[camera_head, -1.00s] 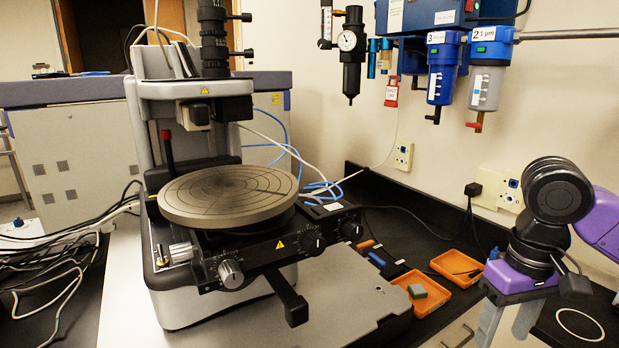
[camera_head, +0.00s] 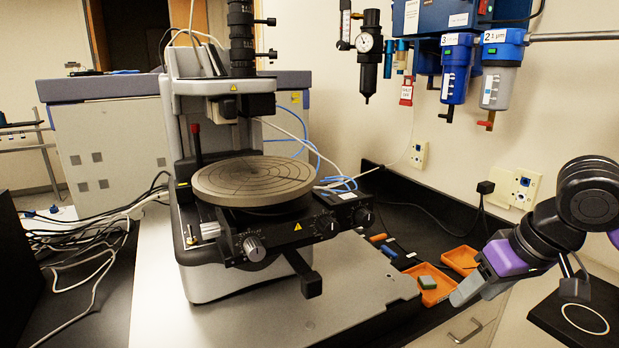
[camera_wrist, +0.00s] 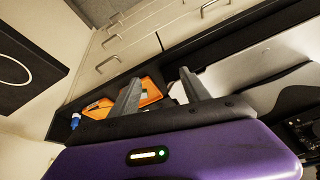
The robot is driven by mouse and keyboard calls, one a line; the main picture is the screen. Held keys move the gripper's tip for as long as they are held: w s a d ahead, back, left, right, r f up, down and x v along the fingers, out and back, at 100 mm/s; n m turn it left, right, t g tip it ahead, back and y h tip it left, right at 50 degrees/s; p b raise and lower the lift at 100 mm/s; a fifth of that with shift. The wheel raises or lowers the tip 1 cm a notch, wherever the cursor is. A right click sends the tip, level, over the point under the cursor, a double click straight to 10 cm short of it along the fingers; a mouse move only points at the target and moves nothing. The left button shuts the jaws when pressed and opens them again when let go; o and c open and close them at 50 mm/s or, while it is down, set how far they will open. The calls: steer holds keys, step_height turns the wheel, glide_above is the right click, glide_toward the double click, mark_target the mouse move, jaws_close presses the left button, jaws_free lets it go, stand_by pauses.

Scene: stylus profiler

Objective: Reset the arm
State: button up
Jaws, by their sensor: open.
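My gripper (camera_head: 466,291) is at the right of the head view, at the end of my purple and black arm. It points down and to the left, above the right end of the black bench. In the wrist view its two grey fingers (camera_wrist: 160,90) stand apart with nothing between them. Beyond the fingers lie orange trays (camera_wrist: 150,92). I cannot tell the exact gap between finger and tray.
The stylus profiler with its round grey stage (camera_head: 254,188) stands left of my gripper. A second orange tray (camera_head: 458,256) lies behind the near one. Blue filter units (camera_head: 457,60) hang on the wall above. A black panel with a white ring (camera_head: 560,325) is at the lower right.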

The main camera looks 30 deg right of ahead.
steer(key=w+a+r+t+y, duration=0.1)
steer(key=w+a+r+t, duration=0.3)
steer(key=w+r+t, duration=0.5)
steer(key=w+a+r+t, duration=0.4)
steer(key=w+r+t, duration=0.25)
steer(key=r, duration=0.35)
steer(key=s+a+f+n+g, duration=0.1)
steer(key=s+a+f, duration=0.5)
steer(key=s+f, duration=0.5)
steer(key=s+a+f+n+g, duration=0.1)
steer(key=s+a+f+g, duration=0.1)
steer(key=s+a+f, duration=0.5)
steer(key=s+a+f+n+g+h, duration=0.1)
steer(key=s+a+f, duration=0.6)
steer(key=s+f, duration=0.9)
steer(key=shift+s+f+g, duration=0.25)
steer(key=shift+s+g, duration=0.4)
steer(key=shift+s, duration=0.45)
